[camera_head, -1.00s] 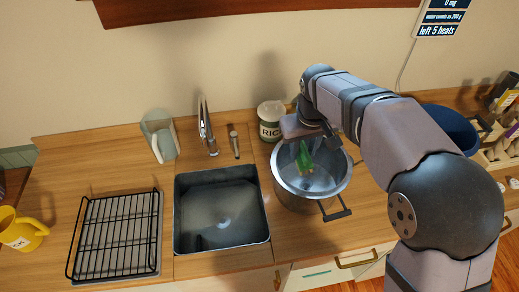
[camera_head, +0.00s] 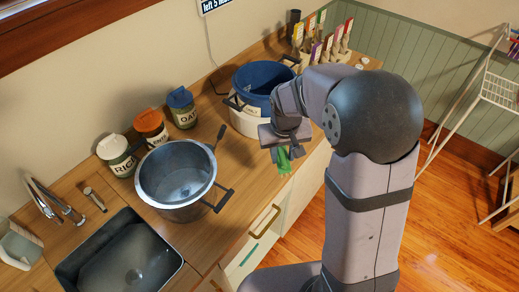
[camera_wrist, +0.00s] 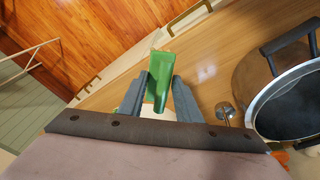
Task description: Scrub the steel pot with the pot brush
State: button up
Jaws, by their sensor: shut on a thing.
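The steel pot (camera_head: 160,205) stands upright on the wooden counter, with dark handles and an open top; its inside looks empty. It also shows at the right edge of the wrist view (camera_wrist: 250,80). My gripper (camera_head: 285,150) is to the right of the pot, apart from it, above the front part of the counter. It is shut on the green pot brush (camera_head: 284,163), which shows between the two grey fingers in the wrist view (camera_wrist: 159,75). The brush's lower end is hard to make out.
Labelled canisters (camera_head: 118,157) stand behind the pot. The sink (camera_head: 120,260) is at its left. A white container with a blue bowl-like top (camera_head: 262,78) stands behind my gripper. Several tagged items (camera_head: 325,42) are at the far end. Counter between pot and gripper is clear.

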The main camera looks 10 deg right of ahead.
jog(key=shift+s+d+f, duration=0.15)
jog(key=shift+s+d, duration=0.1)
jog(key=shift+d, duration=0.55)
jog(key=shift+w+a+r+m, duration=0.25)
jog(key=shift+a+r+m, duration=0.1)
jog(key=shift+a+m, duration=0.45)
jog(key=w+a+r+m+g+p, duration=0.1)
jog(key=a+r+m, duration=0.1)
jog(key=a+m, duration=0.35)
jog(key=w+a+r+m+p, duration=0.1)
jog(key=a+r+m+p, duration=0.1)
jog(key=a, duration=0.6)
jog(key=a+f+n+y, duration=0.1)
jog(key=a+f+n, duration=0.1)
jog(key=a, duration=0.7)
jog(key=s+a+f+n+y, duration=0.1)
jog(key=a+f+n, duration=0.2)
jog(key=a, duration=0.7)
jog(key=shift+s+a+n+g+p, duration=0.25)
jog(key=shift+n+g+p, duration=0.15)
jog(key=shift+n, duration=0.75)
jog(key=shift+f, duration=0.15)
jog(key=shift+f+b, duration=1.85)
jog(key=shift+f, duration=0.6)
